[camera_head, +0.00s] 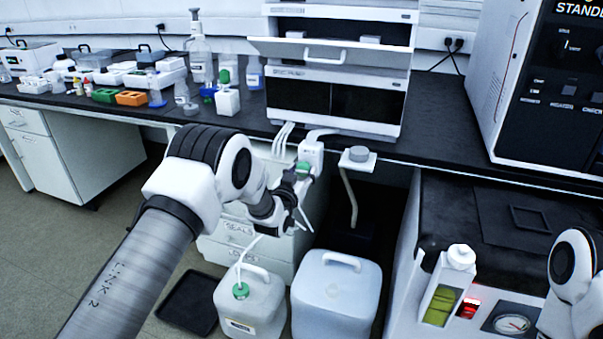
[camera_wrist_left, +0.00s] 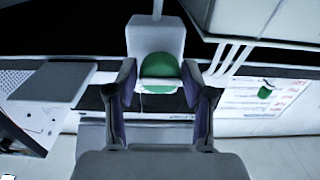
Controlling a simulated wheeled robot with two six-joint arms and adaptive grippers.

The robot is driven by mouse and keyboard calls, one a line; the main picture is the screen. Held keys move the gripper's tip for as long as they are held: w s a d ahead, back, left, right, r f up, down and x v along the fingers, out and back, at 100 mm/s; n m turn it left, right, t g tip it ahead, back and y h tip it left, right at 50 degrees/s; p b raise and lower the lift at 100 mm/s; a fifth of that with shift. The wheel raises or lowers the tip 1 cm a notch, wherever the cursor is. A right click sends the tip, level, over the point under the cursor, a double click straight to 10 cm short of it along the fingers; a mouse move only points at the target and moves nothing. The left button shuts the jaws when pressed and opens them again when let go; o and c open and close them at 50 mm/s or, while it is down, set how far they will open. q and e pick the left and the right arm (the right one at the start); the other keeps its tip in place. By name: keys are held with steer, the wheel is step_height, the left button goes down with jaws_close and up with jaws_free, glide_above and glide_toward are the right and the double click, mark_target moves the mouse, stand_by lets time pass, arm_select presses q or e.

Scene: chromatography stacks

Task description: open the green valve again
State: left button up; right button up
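The green valve (camera_head: 303,168) is a small green knob on the front of a white housing (camera_head: 311,152) at the bench's front edge, below the cabinet stack. In the left wrist view the valve (camera_wrist_left: 160,68) shows as a green dome with a white band below it.
A white stack with drawers (camera_head: 340,60) stands behind the valve. Below are a jug with a green cap (camera_head: 250,310) and a larger white container (camera_head: 335,300). A small shelf with a grey disc (camera_head: 358,154) is right of the valve. White tubes (camera_wrist_left: 232,62) run close by.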

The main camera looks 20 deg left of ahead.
arm_select(q)
steer(key=c, duration=0.5)
steer(key=shift+n, duration=0.4)
steer(key=n, duration=0.2)
steer(key=shift+n, duration=0.4)
steer(key=n+p, duration=0.1)
steer(key=n, duration=0.3)
steer(key=shift+n, duration=0.3)
steer(key=n, duration=0.9)
steer(key=shift+n+p, duration=0.3)
steer(key=shift+p, duration=0.05)
